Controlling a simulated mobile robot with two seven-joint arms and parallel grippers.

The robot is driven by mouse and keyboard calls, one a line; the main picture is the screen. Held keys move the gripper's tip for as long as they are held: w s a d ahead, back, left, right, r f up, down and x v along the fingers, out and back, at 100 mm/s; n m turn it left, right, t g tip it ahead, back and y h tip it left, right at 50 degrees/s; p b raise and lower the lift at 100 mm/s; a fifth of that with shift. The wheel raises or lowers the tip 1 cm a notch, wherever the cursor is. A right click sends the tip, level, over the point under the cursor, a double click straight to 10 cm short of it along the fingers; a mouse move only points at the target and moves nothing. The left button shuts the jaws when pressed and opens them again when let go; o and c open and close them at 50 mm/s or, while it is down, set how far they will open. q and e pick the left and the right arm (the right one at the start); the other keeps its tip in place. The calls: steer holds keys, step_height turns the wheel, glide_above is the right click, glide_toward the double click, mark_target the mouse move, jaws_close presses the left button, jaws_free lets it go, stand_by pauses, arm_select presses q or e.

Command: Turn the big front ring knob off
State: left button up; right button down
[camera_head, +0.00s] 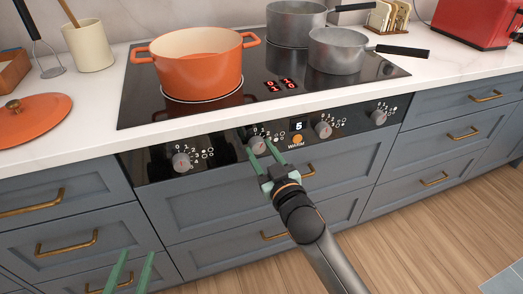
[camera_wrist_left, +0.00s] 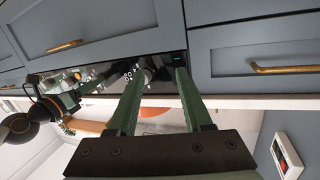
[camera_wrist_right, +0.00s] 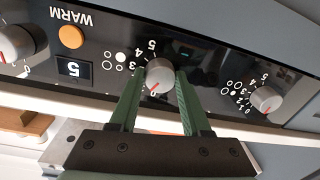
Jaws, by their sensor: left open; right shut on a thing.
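A row of grey knobs sits on the black control panel. My right gripper (camera_head: 262,162) is shut on the second knob from the left (camera_head: 258,145). In the right wrist view, this held knob (camera_wrist_right: 159,74) is between the green fingers, and its red mark points toward the 0. Printed rings with one filled dot are beside it. The leftmost knob (camera_head: 181,161) stands free, as do the third (camera_head: 322,129) and fourth (camera_head: 378,117). My left gripper (camera_head: 130,274) is open and empty, low in front of the drawers.
An orange pot (camera_head: 198,65) stands on the left of the black hob, over a lit ring outline. Two grey pans (camera_head: 336,52) stand at the right. Red digits (camera_head: 280,86) glow on the hob. A display reading 5 (camera_head: 298,126) and an orange WARM button (camera_head: 297,139) are beside the held knob.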

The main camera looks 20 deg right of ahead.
steer(key=shift+r+n+p, duration=0.15)
steer(key=shift+n+p, duration=1.3)
steer(key=shift+n, duration=0.05)
arm_select(q)
steer(key=s+f+n+g+p, duration=0.1)
steer(key=s+f+g, duration=0.2)
steer(key=f, duration=0.3)
steer(key=s+f+g+y, duration=0.1)
steer(key=s+f+g, duration=0.3)
steer(key=f, duration=0.3)
steer(key=shift+s+d+f+n+p, duration=0.15)
steer(key=shift+s+d+n+p, duration=0.15)
steer(key=shift+s+n+p, duration=0.1)
arm_select(e)
steer(key=shift+n, duration=1.3)
steer(key=shift+c, duration=1.8)
jaws_free()
